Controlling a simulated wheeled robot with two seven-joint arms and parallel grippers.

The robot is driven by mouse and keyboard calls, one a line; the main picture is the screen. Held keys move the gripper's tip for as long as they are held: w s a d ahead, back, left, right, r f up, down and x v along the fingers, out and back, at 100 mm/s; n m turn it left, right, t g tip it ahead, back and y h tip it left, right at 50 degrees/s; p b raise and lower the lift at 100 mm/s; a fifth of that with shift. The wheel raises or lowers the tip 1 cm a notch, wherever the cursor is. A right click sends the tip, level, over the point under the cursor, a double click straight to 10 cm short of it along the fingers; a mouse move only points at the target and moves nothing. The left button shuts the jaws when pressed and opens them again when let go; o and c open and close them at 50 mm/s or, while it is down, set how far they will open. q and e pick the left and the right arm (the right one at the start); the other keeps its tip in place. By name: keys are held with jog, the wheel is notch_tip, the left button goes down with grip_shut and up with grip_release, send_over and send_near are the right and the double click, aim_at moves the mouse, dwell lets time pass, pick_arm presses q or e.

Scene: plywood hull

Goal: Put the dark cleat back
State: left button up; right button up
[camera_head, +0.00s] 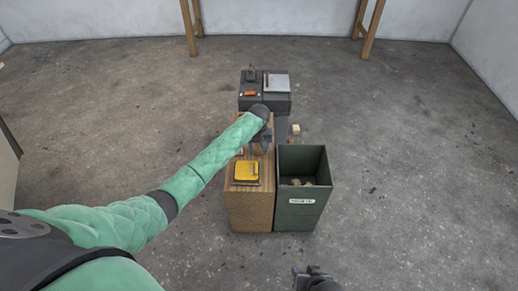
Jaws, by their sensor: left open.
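My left gripper (260,138) is over the back part of the wooden box top, seen from above with my green-sleeved arm coming in from the left. It is open. A small brown piece (259,149) shows just below it; whether they touch cannot be told. I cannot tell whether that piece is the dark cleat. My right gripper (312,271) is at the bottom edge, away from the boxes, and its jaws are too small to read. The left gripper and wrist hide part of the wooden box top.
The wooden box (250,208) carries a yellow item (247,171). To its right stands a green bin (302,220) with brown scraps inside. Behind is a dark grey stand (264,104) with an orange item (250,94) and a pale tray (278,82). A light block (295,129) lies behind the bin.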

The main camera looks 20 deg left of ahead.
aim_at(259, 147)
pick_arm(q)
notch_tip(259, 147, up, 12)
jog(key=f, duration=0.1)
jog(key=s+d+f, duration=0.2)
jog(key=s, duration=0.1)
jog(key=s+d+f+m, duration=0.1)
jog(key=s+d+f, duration=0.1)
jog(key=s, duration=0.1)
jog(key=s+d+f+m+t+h, duration=0.1)
jog(key=s+d+f, duration=0.1)
jog(key=s+d, duration=0.1)
jog(key=shift+s+f, duration=0.2)
jog(key=shift+f, duration=0.05)
jog(key=s+d+f+m+t+h, duration=0.1)
jog(key=s+d+f, duration=0.1)
jog(key=s, duration=1)
jog(key=s+d+f+m+t+h, duration=0.1)
jog(key=s+d, duration=0.4)
jog(key=s, duration=0.7)
jog(key=s+d+f+m+t+h, duration=0.1)
jog(key=s+d+f+t, duration=0.1)
jog(key=s, duration=1)
jog(key=shift+s+d+f+m, duration=0.15)
jog(key=shift+d+f+m, duration=0.25)
jog(key=shift+d, duration=0.3)
pick_arm(e)
jog(key=shift+w+r, duration=0.15)
jog(key=shift+r, duration=0.2)
